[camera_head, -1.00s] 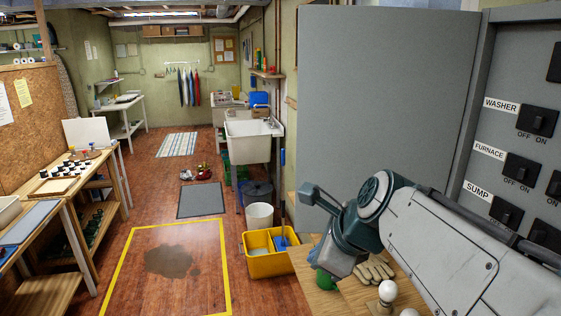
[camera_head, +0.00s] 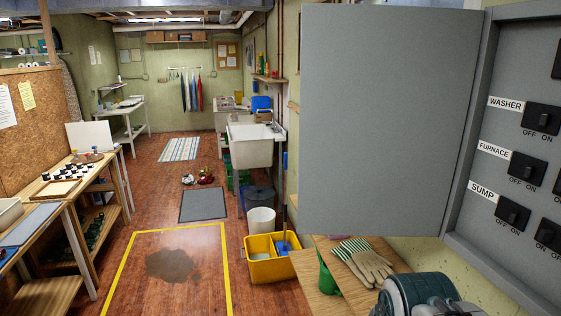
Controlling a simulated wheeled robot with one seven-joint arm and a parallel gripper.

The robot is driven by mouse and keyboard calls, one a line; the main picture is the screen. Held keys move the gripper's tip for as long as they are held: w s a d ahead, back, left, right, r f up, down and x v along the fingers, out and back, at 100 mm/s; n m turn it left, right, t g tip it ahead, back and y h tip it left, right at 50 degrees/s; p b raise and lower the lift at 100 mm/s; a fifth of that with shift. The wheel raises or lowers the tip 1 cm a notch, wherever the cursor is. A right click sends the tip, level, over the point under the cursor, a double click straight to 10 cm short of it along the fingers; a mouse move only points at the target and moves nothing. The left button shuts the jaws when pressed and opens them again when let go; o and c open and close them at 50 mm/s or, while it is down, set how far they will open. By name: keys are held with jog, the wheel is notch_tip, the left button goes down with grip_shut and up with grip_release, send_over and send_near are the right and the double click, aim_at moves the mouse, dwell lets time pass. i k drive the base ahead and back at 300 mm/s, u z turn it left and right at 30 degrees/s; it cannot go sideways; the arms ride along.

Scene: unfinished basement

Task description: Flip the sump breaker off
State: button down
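The sump breaker (camera_head: 513,214) is a black switch on the grey panel at the right edge, beside a white SUMP label (camera_head: 482,191). OFF is marked under its left side and ON under its right. I cannot tell for sure which side its lever is on. Nothing touches it. Only a teal and grey rounded part of my arm shows at the bottom right, below the panel. My gripper's fingers are not in the frame.
The washer breaker (camera_head: 542,119) and furnace breaker (camera_head: 527,170) sit above the sump one, with more switches at the right edge. The panel's grey door (camera_head: 385,120) stands open to the left. Work gloves (camera_head: 365,262) lie on a wooden surface below.

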aim_at(513, 215)
jog(key=u, duration=1.3)
jog(key=i, duration=2.8)
jog(key=z, duration=4.35)
